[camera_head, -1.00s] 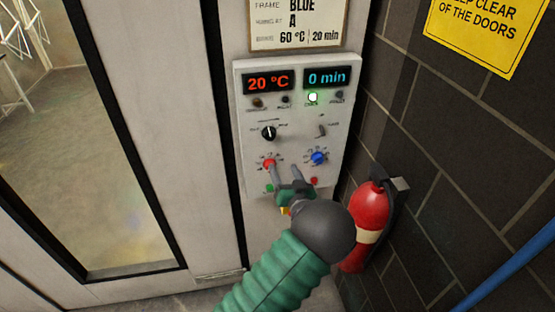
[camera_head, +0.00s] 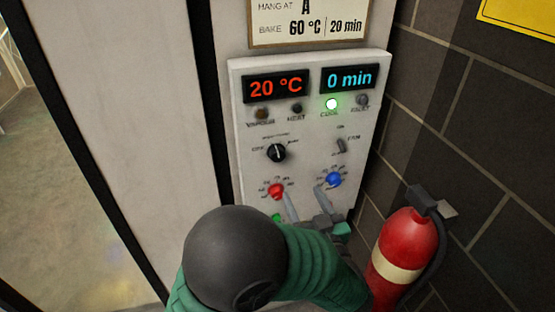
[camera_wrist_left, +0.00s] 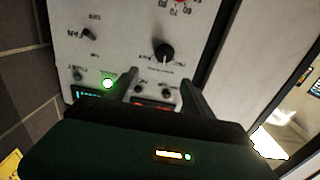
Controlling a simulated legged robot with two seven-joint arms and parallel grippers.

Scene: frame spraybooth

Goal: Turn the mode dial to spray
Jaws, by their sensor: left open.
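The mode dial is a black round knob (camera_head: 277,153) with a pale pointer mark, at the left middle of the white control panel (camera_head: 240,120). Small labels surround it, too blurred to read surely. In the left wrist view the dial (camera_wrist_left: 164,52) shows, with the panel upside down. My left gripper (camera_head: 306,203) is open and empty, its grey fingers in front of the panel's lower part, below the dial in the head view. In the left wrist view its fingertips (camera_wrist_left: 158,82) lie either side of the dial's line, apart from it. My right gripper is not in view.
A red knob (camera_head: 276,191) and a blue knob (camera_head: 334,180) sit below the dial; a toggle switch (camera_head: 342,146) is to its right. Displays read 20 °C (camera_head: 276,87) and 0 min (camera_head: 349,78). A green lamp (camera_head: 332,104) is lit. A red extinguisher (camera_head: 406,245) hangs right.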

